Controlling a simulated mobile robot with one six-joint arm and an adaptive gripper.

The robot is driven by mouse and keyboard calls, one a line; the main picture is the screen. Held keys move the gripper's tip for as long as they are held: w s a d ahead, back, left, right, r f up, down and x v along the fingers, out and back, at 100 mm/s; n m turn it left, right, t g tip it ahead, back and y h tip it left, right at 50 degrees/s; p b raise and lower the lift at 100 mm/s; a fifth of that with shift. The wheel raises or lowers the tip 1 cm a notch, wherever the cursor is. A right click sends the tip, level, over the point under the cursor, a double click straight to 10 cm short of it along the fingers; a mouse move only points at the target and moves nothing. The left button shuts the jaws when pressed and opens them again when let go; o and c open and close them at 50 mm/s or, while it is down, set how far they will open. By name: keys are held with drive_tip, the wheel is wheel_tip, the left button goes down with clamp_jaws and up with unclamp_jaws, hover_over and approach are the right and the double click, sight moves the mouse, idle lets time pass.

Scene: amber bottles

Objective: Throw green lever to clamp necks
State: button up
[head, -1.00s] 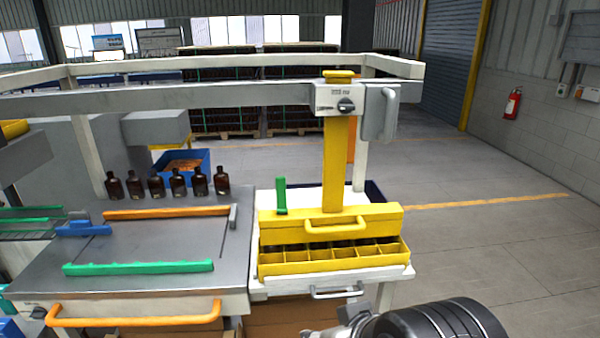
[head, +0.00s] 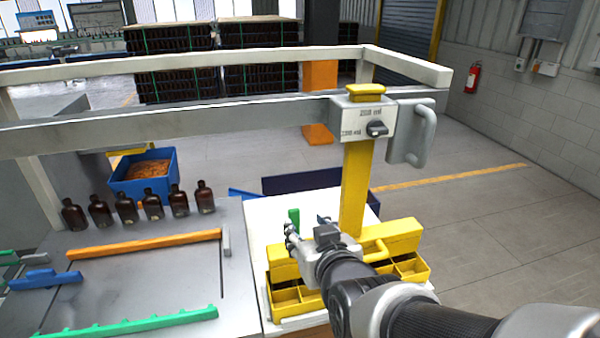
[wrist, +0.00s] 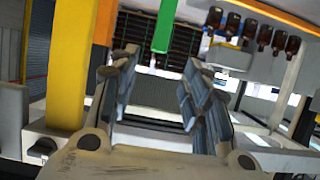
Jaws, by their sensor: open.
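The green lever (head: 294,220) stands upright at the back left of the yellow clamp head, partly hidden behind my gripper in the head view. In the wrist view the green lever (wrist: 165,27) shows between and beyond my fingers. My gripper (head: 306,226) is open and empty, over the yellow head and close to the lever; I see no contact. The wrist view shows both fingers of my gripper (wrist: 155,85) spread apart. My arm hides much of the tray.
Several amber bottles (head: 153,205) stand in a row on the grey table at left. An orange bar (head: 145,243) and a green notched bar (head: 130,322) lie there. A white frame beam (head: 180,135) crosses above. A blue bin (head: 145,187) stands behind.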

sight(294, 215)
drive_tip(key=x, duration=1.2)
drive_tip(key=shift+w+f, duration=0.2)
drive_tip(key=shift+w, duration=0.1)
drive_tip(key=shift+c, duration=0.4)
clamp_jaws()
